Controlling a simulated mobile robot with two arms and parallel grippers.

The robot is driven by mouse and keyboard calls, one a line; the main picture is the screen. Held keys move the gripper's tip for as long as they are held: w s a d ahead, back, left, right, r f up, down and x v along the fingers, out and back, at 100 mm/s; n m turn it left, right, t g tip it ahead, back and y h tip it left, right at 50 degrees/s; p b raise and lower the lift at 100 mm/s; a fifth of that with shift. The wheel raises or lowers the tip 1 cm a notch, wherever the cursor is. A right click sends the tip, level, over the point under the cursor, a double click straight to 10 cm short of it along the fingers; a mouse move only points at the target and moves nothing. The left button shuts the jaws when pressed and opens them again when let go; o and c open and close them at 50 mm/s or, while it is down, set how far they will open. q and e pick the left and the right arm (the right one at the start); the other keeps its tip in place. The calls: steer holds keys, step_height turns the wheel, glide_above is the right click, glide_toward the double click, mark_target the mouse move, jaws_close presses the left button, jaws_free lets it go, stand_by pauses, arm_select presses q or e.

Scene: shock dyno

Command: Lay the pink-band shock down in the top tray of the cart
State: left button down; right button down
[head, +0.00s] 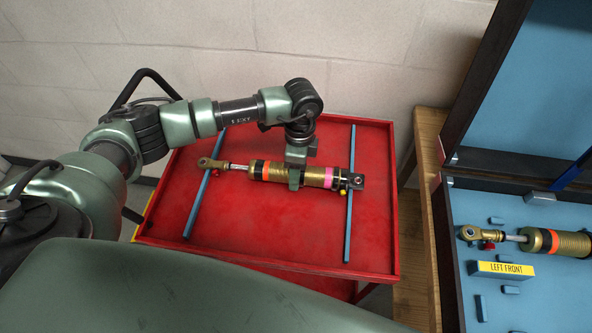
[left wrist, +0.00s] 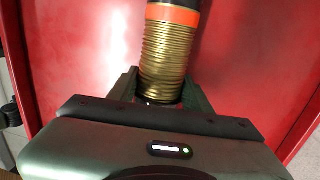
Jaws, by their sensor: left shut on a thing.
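The pink-band shock (head: 314,176) lies level over the red top tray of the cart (head: 290,235). It has a gold ribbed body, an orange band and a pink band. Its rod end points left and its black end points right. My left gripper (head: 296,180) comes down from above and is shut on the middle of its body. The shock's ends lie across the two blue rails; I cannot tell whether it touches them. In the left wrist view the gold body (left wrist: 165,62) sits between the fingers of the left gripper (left wrist: 160,90); the pink band is hidden there.
Two blue rails, left (head: 202,203) and right (head: 350,215), run across the tray. At right, a blue-lined open case (head: 520,310) holds another shock (head: 560,242) behind a "LEFT FRONT" label (head: 501,269). A wooden surface (head: 412,270) lies between cart and case. A block wall stands behind.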

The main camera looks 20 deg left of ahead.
arm_select(q)
steer(key=c, duration=0.6)
jaws_free()
steer(key=shift+s+f, duration=0.1)
steer(key=r, duration=0.5)
steer(key=w+r+b, duration=0.1)
steer(key=r, duration=0.2)
